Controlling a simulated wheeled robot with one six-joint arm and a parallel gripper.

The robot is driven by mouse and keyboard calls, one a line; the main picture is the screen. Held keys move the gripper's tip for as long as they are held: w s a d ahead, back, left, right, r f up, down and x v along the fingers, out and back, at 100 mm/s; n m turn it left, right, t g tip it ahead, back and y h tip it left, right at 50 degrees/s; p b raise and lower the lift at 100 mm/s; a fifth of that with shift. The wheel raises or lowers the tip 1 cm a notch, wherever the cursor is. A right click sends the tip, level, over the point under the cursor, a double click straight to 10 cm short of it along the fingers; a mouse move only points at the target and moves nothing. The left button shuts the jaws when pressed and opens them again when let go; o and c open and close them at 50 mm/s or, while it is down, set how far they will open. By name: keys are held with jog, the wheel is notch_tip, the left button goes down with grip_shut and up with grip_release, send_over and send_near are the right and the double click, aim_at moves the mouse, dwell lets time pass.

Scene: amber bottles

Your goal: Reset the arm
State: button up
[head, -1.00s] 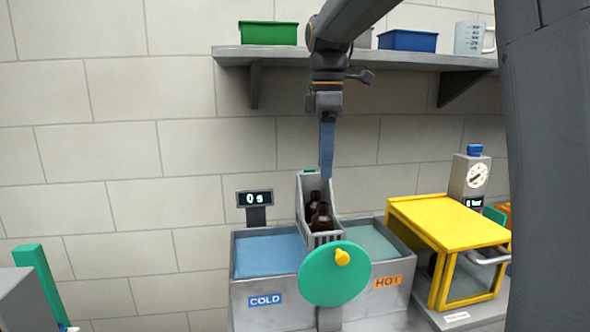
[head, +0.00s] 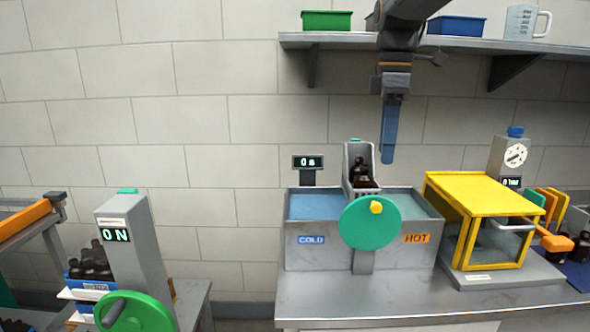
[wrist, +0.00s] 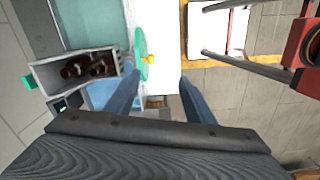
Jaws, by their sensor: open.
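My gripper (head: 389,158) hangs from my arm in the upper right of the head view, fingers down, above and a little right of the tilting carrier. In the wrist view my gripper (wrist: 160,95) shows two blue fingers spread apart with nothing between them. The grey carrier (head: 362,183) holds dark amber bottles (head: 361,172) and sits between the cold bath (head: 315,206) and the hot bath (head: 413,204). The carrier also shows in the wrist view (wrist: 45,78), bottles inside. A green wheel (head: 369,223) with a yellow knob is in front of it.
A shelf (head: 460,44) with bins and a jug runs behind my arm. A yellow-framed box (head: 478,190) stands right of the baths. A grey post (head: 133,250) reading ON and a crate of bottles (head: 88,290) stand at left. Bare counter lies before the baths.

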jog(key=s+f+m, duration=0.5)
jog(key=s+f, duration=0.1)
jog(key=f, duration=0.4)
jog(key=s+f+m+t+b, duration=0.1)
jog(key=s+f+m, duration=0.4)
jog(key=f, duration=0.6)
jog(key=s+f+m+b, duration=0.1)
jog(key=s+f+m, duration=0.4)
jog(key=f, duration=0.5)
jog(key=shift+s+f, duration=0.3)
jog(key=shift+s, duration=0.55)
